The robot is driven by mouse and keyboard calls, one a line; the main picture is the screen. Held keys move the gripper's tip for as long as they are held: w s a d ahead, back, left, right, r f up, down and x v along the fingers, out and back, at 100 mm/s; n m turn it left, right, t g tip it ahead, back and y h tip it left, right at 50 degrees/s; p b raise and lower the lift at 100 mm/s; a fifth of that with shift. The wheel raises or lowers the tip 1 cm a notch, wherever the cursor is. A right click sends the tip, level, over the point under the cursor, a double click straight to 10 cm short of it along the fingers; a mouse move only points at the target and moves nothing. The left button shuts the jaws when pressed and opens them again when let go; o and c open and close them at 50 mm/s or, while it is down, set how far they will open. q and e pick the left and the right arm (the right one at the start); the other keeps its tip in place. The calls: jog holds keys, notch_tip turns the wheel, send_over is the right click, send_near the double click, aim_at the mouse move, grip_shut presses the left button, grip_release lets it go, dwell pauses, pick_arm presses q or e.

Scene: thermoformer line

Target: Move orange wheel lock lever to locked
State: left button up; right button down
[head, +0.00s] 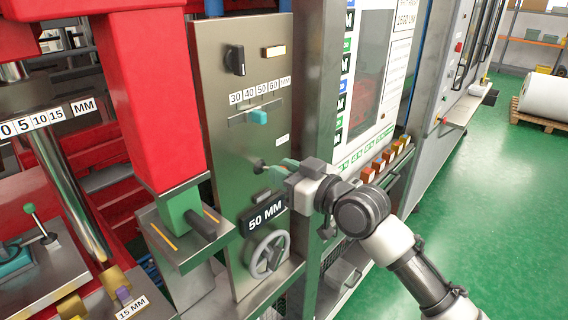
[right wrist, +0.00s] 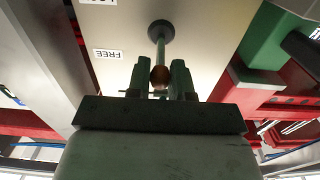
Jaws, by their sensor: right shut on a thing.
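The wheel lock lever (right wrist: 160,55) shows in the right wrist view as a grey rod with an orange-brown knob (right wrist: 160,75), standing out from a round dark pivot on the steel panel. My right gripper (right wrist: 160,84) is shut on the knob, one finger on each side. In the head view, my right gripper (head: 281,168) is at the panel just right of the dark pivot (head: 259,165), and it hides most of the lever. A "FREE" label (right wrist: 107,54) and a cut-off second label lie beside the lever. My left gripper is not in view.
The handwheel (head: 268,254) sits low on the panel (head: 225,135), under a "50 MM" display (head: 266,217). A teal slider (head: 258,117) and a black knob (head: 235,60) are above. A red column (head: 150,90) stands left. Green floor is open on the right.

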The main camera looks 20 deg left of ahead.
aim_at(260, 183)
jog(key=shift+d+f+b, duration=0.15)
jog(key=shift+f+b, duration=0.45)
jog(key=shift+f, duration=0.65)
jog(key=shift+f+b, duration=0.8)
jog(key=shift+b, duration=0.1)
jog(key=shift+a+f+b, duration=0.35)
jog(key=shift+f+b, duration=0.5)
jog(key=shift+b, duration=0.1)
jog(key=c, duration=1.4)
grip_release()
jog(key=shift+w, duration=0.1)
jog(key=o, duration=0.5)
jog(key=shift+w+a+r, duration=0.1)
jog(key=shift+a, duration=0.2)
